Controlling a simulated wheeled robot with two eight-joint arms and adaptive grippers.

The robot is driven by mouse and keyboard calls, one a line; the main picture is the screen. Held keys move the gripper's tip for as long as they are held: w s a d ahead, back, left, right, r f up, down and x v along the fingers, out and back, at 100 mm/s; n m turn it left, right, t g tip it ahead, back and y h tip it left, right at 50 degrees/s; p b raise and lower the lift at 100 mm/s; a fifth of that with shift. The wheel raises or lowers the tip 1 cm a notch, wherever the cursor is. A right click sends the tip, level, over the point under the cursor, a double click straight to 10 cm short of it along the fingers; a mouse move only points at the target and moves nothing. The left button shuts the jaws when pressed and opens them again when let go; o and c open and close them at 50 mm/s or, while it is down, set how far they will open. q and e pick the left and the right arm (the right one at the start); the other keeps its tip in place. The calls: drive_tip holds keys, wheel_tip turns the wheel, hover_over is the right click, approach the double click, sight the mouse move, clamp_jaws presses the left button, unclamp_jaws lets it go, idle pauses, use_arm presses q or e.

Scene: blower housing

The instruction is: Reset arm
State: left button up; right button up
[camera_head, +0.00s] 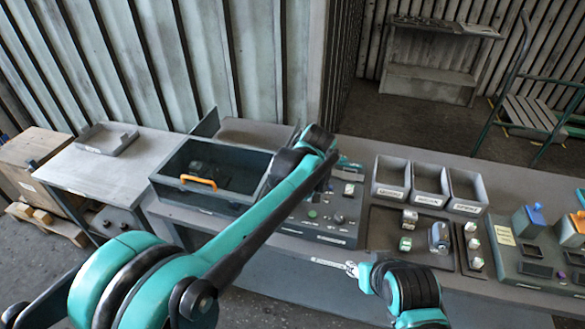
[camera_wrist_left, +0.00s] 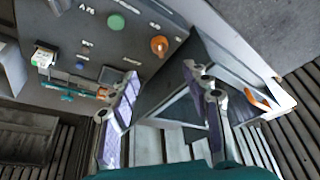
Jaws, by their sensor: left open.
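My left gripper (camera_wrist_left: 163,95) is open in the left wrist view, its two fingers spread apart with nothing between them. It faces the dark control panel (camera_head: 325,215) and the bin with an orange handle (camera_head: 198,181). In the head view my left arm reaches diagonally over the table to the gap between bin and panel and hides its own gripper. My right arm is at the bottom centre, in front of the table edge. A thin silver part extends left from it; whether its jaws are open or shut is unclear.
Three grey bins (camera_head: 429,185) stand behind a dark tray (camera_head: 385,240) with small parts. Another panel with blue and orange pieces (camera_head: 527,220) is at right. A side table (camera_head: 110,175) with a shallow grey tray (camera_head: 106,139) stands at left.

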use_arm(q)
drive_tip(key=s+a+m+t+h+b, duration=0.2)
drive_tip(key=s+a+m+b, duration=0.2)
drive_tip(key=s+a, duration=1.3)
drive_tip(key=s+a+f+m+t, duration=0.1)
drive_tip(key=s+a+f, duration=0.2)
drive_tip(key=s+f, duration=0.3)
drive_tip(key=shift+s+m+b, duration=0.3)
drive_tip(key=shift+s+b, duration=0.15)
drive_tip(key=shift+a, duration=0.1)
